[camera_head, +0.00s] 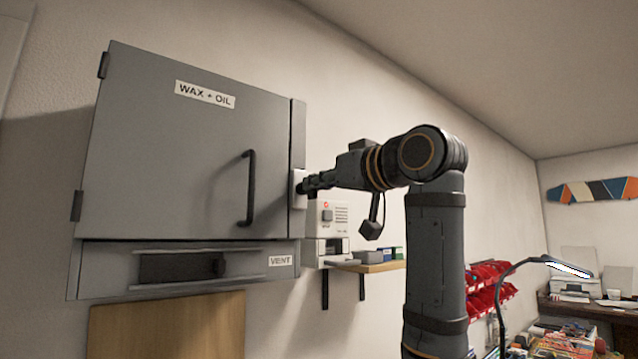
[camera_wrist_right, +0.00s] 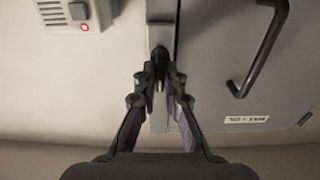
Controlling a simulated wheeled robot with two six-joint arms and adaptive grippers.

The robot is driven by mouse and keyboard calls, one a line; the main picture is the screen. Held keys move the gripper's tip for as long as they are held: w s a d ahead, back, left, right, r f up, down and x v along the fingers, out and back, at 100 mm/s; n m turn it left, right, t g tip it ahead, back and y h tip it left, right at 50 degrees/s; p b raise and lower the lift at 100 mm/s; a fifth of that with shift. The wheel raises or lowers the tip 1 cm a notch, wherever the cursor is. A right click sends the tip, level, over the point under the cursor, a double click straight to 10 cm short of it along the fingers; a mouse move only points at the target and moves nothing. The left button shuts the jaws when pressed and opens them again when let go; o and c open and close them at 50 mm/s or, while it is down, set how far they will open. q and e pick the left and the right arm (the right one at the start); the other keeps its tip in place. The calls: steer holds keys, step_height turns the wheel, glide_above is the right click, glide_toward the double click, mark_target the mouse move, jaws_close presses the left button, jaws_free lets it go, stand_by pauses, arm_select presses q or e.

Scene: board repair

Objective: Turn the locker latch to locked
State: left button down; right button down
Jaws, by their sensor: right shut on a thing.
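The grey locker (camera_head: 180,150) hangs on the wall at the left of the head view, its door flush with the frame and labelled WAX + OIL. The latch sits on a light plate (camera_head: 297,189) at the door's right edge. My right gripper (camera_head: 306,186) reaches it from the right. In the right wrist view my right gripper (camera_wrist_right: 160,85) has its fingers closed on the dark latch knob (camera_wrist_right: 159,53). The fingers hide much of the latch, so I cannot tell its exact angle. My left gripper is not in view.
A dark door handle (camera_head: 249,188) stands out left of the latch. A vent drawer (camera_head: 180,267) is below the door. A white wall box (camera_head: 328,218) and a small shelf (camera_head: 375,267) lie behind and below my right arm.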

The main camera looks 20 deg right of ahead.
steer(key=shift+w+d+f+m+b, duration=0.15)
steer(key=shift+m+b, duration=1.1)
steer(key=shift+m, duration=3.25)
steer(key=shift+s+d+f+m+b, duration=0.1)
steer(key=shift+m+b, duration=1.15)
steer(key=shift+m, duration=3.25)
steer(key=c, duration=1.4)
jaws_free()
steer(key=shift+w, duration=0.1)
steer(key=shift+c, duration=0.2)
